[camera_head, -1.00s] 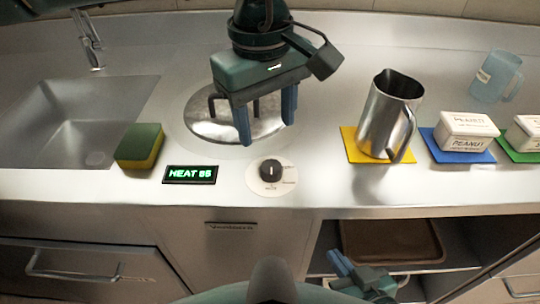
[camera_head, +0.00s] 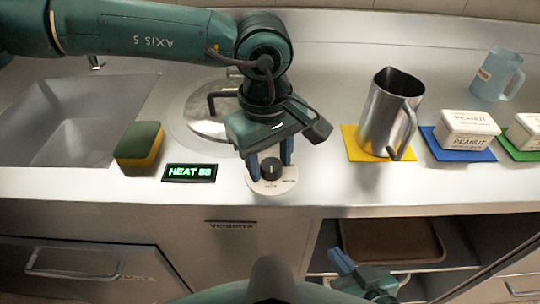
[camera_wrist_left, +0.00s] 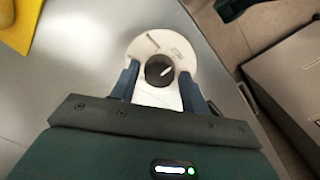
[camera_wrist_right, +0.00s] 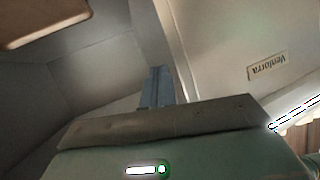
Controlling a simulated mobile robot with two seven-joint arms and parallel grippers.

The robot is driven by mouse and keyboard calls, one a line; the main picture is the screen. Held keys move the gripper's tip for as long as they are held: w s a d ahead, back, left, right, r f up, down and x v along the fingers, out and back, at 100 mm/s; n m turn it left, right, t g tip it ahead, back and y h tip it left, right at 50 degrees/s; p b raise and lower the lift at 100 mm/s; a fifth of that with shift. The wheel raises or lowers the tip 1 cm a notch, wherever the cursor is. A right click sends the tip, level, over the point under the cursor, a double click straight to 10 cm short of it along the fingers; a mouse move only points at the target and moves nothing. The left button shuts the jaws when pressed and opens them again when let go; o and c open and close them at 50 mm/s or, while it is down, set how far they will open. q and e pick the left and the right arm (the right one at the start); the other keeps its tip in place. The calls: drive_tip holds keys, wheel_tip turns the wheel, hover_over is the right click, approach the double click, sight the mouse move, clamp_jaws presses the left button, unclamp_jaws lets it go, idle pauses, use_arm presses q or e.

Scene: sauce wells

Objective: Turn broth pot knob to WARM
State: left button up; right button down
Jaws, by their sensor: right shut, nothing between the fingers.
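The broth pot knob (camera_head: 270,168) is a black dial with a white mark on a pale round plate (camera_head: 290,182) at the counter's front. It also shows in the left wrist view (camera_wrist_left: 158,72); the plate's lettering is too small to read. My left gripper (camera_head: 270,160) is open, its two blue fingers either side of the knob with gaps visible in the left wrist view. A green display (camera_head: 190,173) reads HEAT and two blurred digits. The pot's metal lid (camera_head: 201,128) is partly hidden behind my arm. My right gripper (camera_head: 342,262) is shut and empty, low before the cabinet.
A green-and-yellow sponge (camera_head: 139,145) lies left of the display, beside the sink (camera_head: 75,125). A metal pitcher (camera_head: 385,115) stands on a yellow mat (camera_head: 351,145). PEANUT boxes (camera_head: 467,128) and a blue jug (camera_head: 495,75) are farther right. A shelf with a brown tray (camera_head: 390,238) is below.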

use_arm(q)
drive_tip(key=c, duration=0.7)
